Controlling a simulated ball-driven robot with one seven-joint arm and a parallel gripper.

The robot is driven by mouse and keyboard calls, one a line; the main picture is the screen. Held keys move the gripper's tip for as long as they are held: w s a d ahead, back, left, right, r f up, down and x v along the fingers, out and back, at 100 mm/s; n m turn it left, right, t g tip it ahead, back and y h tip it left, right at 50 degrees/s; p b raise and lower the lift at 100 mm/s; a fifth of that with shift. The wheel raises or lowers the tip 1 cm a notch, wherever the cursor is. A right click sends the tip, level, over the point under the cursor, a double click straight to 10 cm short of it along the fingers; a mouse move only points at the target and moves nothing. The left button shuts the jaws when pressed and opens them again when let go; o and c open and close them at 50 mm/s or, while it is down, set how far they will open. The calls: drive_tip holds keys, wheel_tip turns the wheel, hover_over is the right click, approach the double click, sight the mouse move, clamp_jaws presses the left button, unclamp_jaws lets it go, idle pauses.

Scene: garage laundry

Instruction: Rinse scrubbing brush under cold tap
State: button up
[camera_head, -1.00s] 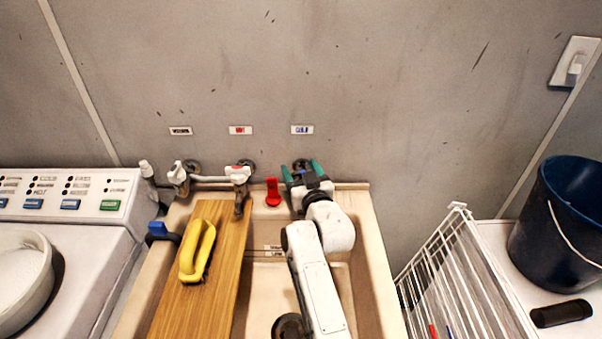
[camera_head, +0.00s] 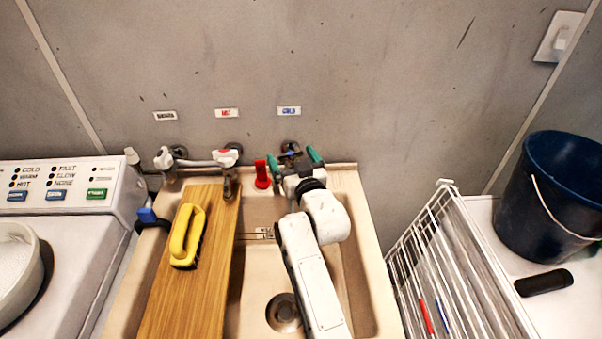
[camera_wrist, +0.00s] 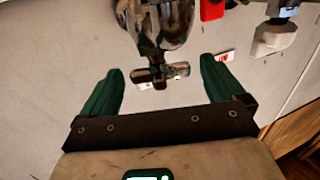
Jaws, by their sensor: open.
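The scrubbing brush (camera_head: 188,236), with a yellow handle and dark bristles, lies on the wooden board (camera_head: 165,315) across the left of the sink. The cold tap (camera_head: 290,149) is on the wall below the blue-lettered label and is partly hidden by my gripper. In the wrist view its metal body and cross handle (camera_wrist: 158,75) show between and beyond my fingers. My gripper (camera_head: 292,154) is at the tap with its green fingers on either side, open and empty (camera_wrist: 161,68). I cannot tell whether the fingers touch the tap. No running water shows.
The sink basin (camera_head: 258,285) has a drain and is partly covered by my arm. A red upright piece (camera_head: 262,174) stands left of my gripper, beside the hot tap (camera_head: 228,165). A white wire rack (camera_head: 440,260) and a blue bucket (camera_head: 550,195) are right; a washing machine (camera_head: 70,240) is left.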

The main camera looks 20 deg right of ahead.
drive_tip(key=s+b, duration=0.1)
drive_tip(key=s, duration=0.5)
drive_tip(key=shift+s+a+f+b, duration=0.1)
drive_tip(key=shift+s+f+b, duration=0.05)
drive_tip(key=shift+b, duration=0.2)
drive_tip(key=shift+s+r+b, duration=0.2)
drive_tip(key=shift+s+b, duration=0.1)
drive_tip(key=shift+s, duration=0.55)
